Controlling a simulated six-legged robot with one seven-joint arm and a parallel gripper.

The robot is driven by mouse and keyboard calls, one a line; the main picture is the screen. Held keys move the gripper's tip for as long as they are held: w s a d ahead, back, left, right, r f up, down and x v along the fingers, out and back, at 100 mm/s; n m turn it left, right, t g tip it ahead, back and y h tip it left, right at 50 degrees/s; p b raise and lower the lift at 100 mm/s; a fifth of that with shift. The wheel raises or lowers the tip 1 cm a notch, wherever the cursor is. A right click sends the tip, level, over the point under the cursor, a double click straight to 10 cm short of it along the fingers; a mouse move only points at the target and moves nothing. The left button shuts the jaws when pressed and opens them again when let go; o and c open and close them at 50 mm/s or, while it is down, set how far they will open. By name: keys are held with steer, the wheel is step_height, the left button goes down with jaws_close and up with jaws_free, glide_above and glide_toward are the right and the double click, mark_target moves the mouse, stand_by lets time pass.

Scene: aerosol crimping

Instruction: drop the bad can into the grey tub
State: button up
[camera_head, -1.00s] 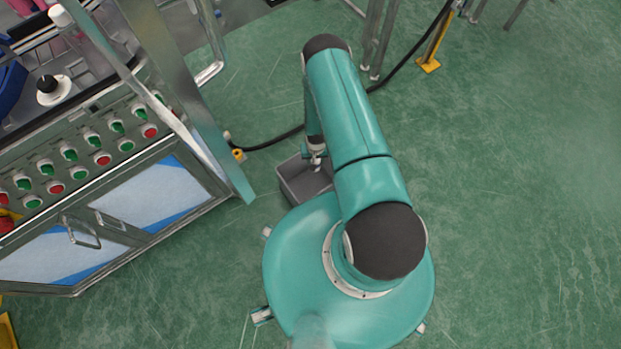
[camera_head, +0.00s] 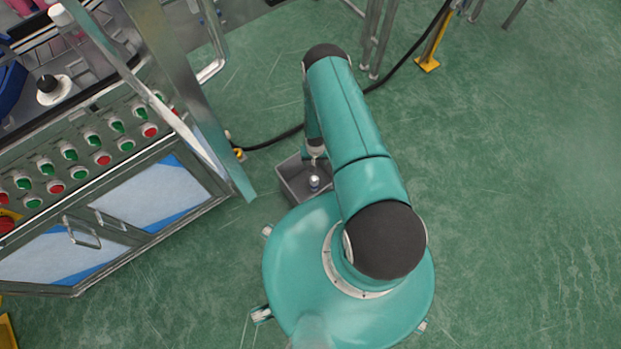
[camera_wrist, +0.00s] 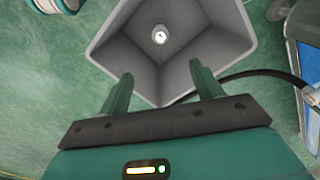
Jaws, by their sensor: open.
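The grey tub (camera_head: 292,187) stands on the floor beside my base, and it also shows in the wrist view (camera_wrist: 215,57). The bad can (camera_head: 315,183) is a small silvery can inside the tub. In the wrist view the can (camera_wrist: 159,35) shows end-on, well below the fingers and apart from them. My gripper (camera_wrist: 162,84) is open and empty above the tub's near edge. In the head view my arm hides the tub's right part and most of the gripper.
A machine cabinet with green and red buttons (camera_head: 102,158) stands at the left. A black cable (camera_head: 275,141) runs along the floor behind the tub. A yellow-footed post (camera_head: 428,64) and metal legs stand at the back. The floor at the right is clear.

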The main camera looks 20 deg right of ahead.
step_height(320, 180, up, 14)
stand_by(0.6)
steer(key=shift+f, duration=0.1)
steer(key=w+a+r+n+t, duration=0.1)
steer(key=w+a+r, duration=0.15)
steer(key=r, duration=1.55)
steer(key=w+a+r+n+t, duration=0.1)
steer(key=w+r+t, duration=0.15)
steer(key=r, duration=1.65)
steer(key=s+a+v, duration=0.1)
steer(key=v, duration=0.8)
steer(key=s+a+f+v, duration=0.1)
steer(key=a+v, duration=0.1)
steer(key=v, duration=0.6)
steer(key=s+a+r+n+t, duration=0.1)
steer(key=s+a+r+t, duration=0.1)
steer(key=s+r, duration=0.6)
steer(key=s, duration=0.6)
steer(key=shift+a+r+n, duration=0.3)
steer(key=shift+r+n, duration=0.1)
